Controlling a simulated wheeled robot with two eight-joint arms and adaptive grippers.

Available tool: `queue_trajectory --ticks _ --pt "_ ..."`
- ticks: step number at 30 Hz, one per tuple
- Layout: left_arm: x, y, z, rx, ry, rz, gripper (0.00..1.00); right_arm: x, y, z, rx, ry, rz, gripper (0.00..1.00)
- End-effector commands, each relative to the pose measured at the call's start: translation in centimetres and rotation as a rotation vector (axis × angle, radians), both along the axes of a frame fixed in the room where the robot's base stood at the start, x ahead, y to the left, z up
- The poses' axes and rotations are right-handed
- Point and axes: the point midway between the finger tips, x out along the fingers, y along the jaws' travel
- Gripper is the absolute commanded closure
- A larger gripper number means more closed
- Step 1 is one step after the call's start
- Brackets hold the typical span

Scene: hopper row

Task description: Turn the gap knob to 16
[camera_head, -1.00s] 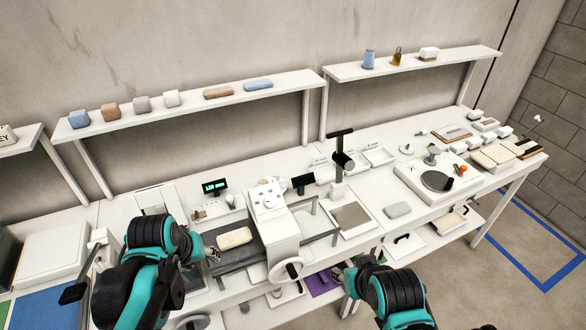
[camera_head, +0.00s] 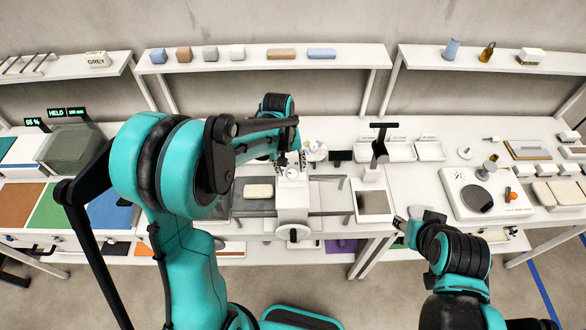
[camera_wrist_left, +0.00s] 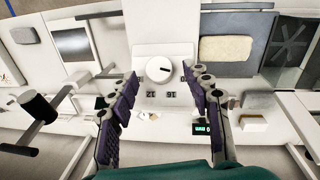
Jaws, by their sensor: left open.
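The gap knob (camera_wrist_left: 159,69) is a round white dial with a short black mark pointing right in the left wrist view. It sits on the white machine housing (camera_head: 293,205), beside dark numbers, 12 and 16 among them, that read upside down in that view. In the head view the knob (camera_head: 292,172) shows just below the left fingers. My left gripper (camera_wrist_left: 168,84) is open, its dark ribbed fingers on either side of the numbers and knob, without clear contact. My right gripper (camera_head: 400,222) is low by the table's front edge; its jaw state is unclear.
A cream block (camera_head: 258,191) lies on the dark bed left of the housing. A black-topped post (camera_head: 379,145) stands to the right. A shelf (camera_head: 265,66) with several blocks runs behind.

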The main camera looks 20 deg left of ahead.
Motion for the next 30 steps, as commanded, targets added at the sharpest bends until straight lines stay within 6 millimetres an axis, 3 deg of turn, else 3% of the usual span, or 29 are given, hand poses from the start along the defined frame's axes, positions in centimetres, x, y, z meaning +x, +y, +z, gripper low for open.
queue_trajectory --ticks 6,14,15,20,21,30 --pt "0.1 -0.2 -2.1 0.000 -0.001 -0.001 0.51 0.0 0.0 0.1 0.000 0.000 0.000 0.60" --pt "0.1 -0.3 -2.3 0.000 -0.001 -0.001 0.51 0.0 0.0 0.1 0.000 0.000 0.000 0.60" --pt "0.1 -0.3 -2.3 0.000 -0.001 -0.001 0.53 0.0 0.0 0.1 0.000 0.000 0.000 0.60" --pt "0.1 -0.3 -2.3 0.000 -0.001 -0.001 0.96 0.0 0.0 0.1 0.000 0.000 0.000 0.60" --pt "0.1 -0.3 -2.3 0.000 -0.001 -0.001 1.00 0.0 0.0 0.1 0.000 0.000 0.000 0.60" --pt "0.1 -0.3 -2.4 0.014 0.003 -0.018 1.00 0.0 0.0 -0.2 0.000 0.000 0.000 0.60"
